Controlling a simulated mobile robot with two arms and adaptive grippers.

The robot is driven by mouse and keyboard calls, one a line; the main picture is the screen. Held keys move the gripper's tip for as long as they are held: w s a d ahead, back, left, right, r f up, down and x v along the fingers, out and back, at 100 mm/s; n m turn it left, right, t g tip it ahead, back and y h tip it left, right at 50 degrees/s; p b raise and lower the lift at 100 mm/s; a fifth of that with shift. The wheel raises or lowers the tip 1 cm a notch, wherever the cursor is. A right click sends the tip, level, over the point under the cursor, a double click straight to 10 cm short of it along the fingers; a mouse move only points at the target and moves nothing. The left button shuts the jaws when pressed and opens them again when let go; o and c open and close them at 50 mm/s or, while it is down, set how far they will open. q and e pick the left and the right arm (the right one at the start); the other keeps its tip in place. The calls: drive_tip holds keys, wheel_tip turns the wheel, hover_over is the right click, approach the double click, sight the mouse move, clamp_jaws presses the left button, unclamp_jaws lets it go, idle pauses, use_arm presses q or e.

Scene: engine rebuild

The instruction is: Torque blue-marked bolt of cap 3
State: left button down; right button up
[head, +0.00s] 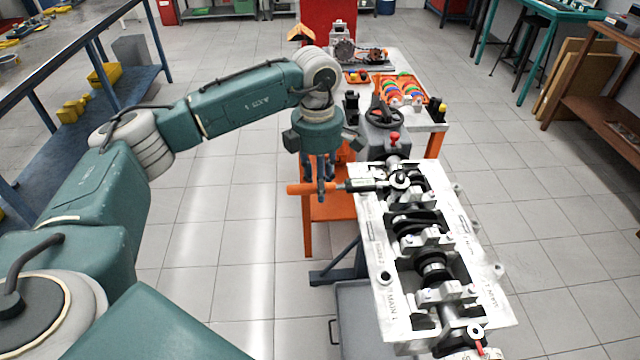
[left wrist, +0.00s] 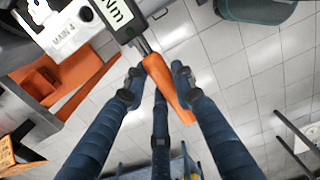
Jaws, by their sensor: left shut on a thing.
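A torque wrench with an orange handle (head: 300,189) and a dark body (head: 360,185) lies level across the left edge of the engine block (head: 392,318). My left gripper (head: 322,192) is shut on the orange handle, its fingers pointing down. The left wrist view shows the handle (left wrist: 168,84) between the fingers and the wrench's display reading "Nm" (left wrist: 115,12). The wrench's head (head: 399,180) is over a bearing cap near the block's far end; I cannot tell if it is seated on a bolt. No blue mark is discernible. My right gripper is out of view.
Nearer bearing caps (head: 428,240) and the crankshaft (head: 433,268) run along the block. An orange cart (head: 333,207) is beyond the wrench.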

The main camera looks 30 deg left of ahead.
use_arm(q)
drive_tip(key=shift+w+a+r+m+b, duration=0.1)
drive_tip(key=shift+w+a+m, duration=0.2)
drive_tip(key=shift+w, duration=0.15)
drive_tip(key=shift+w+a+f+m+b, duration=0.1)
drive_tip(key=shift+w+a+m+b, duration=0.15)
drive_tip(key=shift+w, duration=0.2)
drive_tip(key=shift+w+a+r+m, duration=0.1)
drive_tip(key=shift+w+a+m, duration=0.1)
drive_tip(key=shift+w+m, duration=0.2)
idle(2.8)
drive_tip(key=shift+w+a+m, duration=0.25)
drive_tip(key=shift+w+m, duration=0.2)
drive_tip(key=shift+w, duration=0.25)
drive_tip(key=shift+w+a+m, duration=0.2)
drive_tip(key=shift+w+m, duration=0.2)
drive_tip(key=shift+w, duration=0.25)
idle(2.5)
